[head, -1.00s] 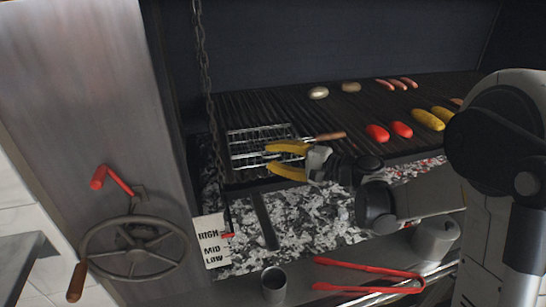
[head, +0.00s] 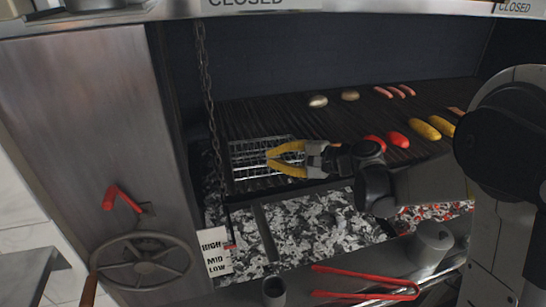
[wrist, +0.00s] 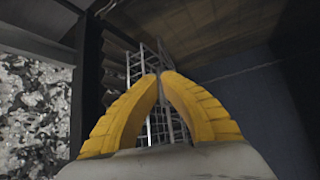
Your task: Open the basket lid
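The wire basket (head: 243,161) lies flat at the left end of the grill, its mesh also showing in the wrist view (wrist: 140,62) behind my fingers. Its lid cannot be told apart from its lower half. My gripper (head: 268,157) reaches in from the right, low over the basket's mesh. Its two yellow fingers are drawn together, with their tips (wrist: 161,74) nearly meeting in front of the wires. I cannot tell whether a wire is pinched between them. The basket's wooden handle is not visible, apparently behind my gripper.
Red peppers (head: 397,139), corn (head: 425,130), sausages and mushrooms (head: 318,101) lie on the grate to the right and behind. A chain (head: 207,90) hangs left of the basket. Coals (head: 320,224) lie in front. Red tongs (head: 365,283) rest on the front ledge.

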